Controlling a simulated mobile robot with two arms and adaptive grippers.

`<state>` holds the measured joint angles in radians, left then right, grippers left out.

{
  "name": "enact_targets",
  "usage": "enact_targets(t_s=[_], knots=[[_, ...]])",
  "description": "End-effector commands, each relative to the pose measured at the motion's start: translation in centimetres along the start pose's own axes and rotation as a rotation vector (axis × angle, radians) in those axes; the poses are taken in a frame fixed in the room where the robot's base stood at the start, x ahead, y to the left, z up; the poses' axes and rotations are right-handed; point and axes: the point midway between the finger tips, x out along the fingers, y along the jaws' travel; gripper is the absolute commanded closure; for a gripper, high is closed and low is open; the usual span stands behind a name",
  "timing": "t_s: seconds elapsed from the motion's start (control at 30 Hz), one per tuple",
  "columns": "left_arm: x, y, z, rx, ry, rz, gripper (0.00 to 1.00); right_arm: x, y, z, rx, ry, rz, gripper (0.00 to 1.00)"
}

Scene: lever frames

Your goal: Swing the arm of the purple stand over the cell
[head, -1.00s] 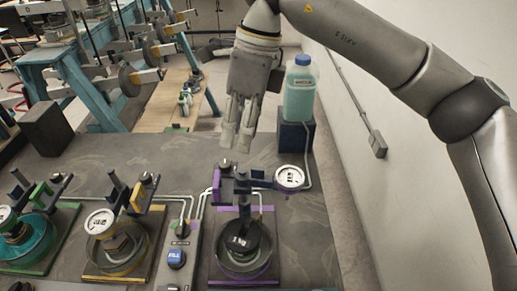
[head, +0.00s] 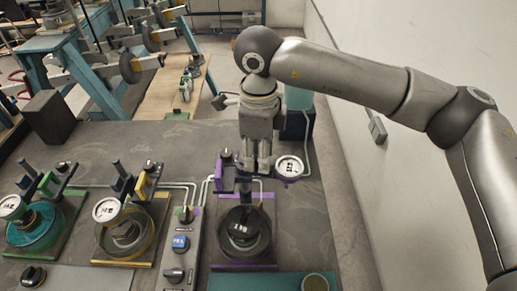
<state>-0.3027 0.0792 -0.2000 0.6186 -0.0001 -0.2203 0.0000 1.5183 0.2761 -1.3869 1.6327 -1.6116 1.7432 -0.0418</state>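The purple stand (head: 221,178) rises behind a purple-edged base. Its dark arm carries a round white dial (head: 289,167) at the right end, to the right of the cell and behind it. The cell (head: 243,227) is a round dish with a dark weight-like block in it. My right gripper (head: 258,168) points down at the stand's arm, left of the dial. Its two fingers look apart with a narrow gap; whether they touch the arm is unclear. They partly hide the arm. My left gripper is not in view.
A control panel (head: 184,215) with knobs and a blue button stands left of the purple base. Yellow (head: 150,225) and green (head: 65,230) stations stand farther left. A teal mat (head: 260,284) lies in front.

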Motion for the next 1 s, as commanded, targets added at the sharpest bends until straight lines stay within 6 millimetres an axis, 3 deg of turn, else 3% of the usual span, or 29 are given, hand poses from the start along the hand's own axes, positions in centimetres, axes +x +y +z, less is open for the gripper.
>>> enact_targets(t_s=[0.27,0.53,1.0], knots=[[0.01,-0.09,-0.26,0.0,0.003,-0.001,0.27,0.15,0.0,0.0,0.0,0.0,0.0,0.67],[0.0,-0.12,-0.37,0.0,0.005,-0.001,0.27,0.13,0.0,0.01,0.0,0.0,0.0,1.0],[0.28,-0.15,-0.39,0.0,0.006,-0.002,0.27,0.18,-0.34,0.63,0.011,-0.001,-0.001,1.0]])
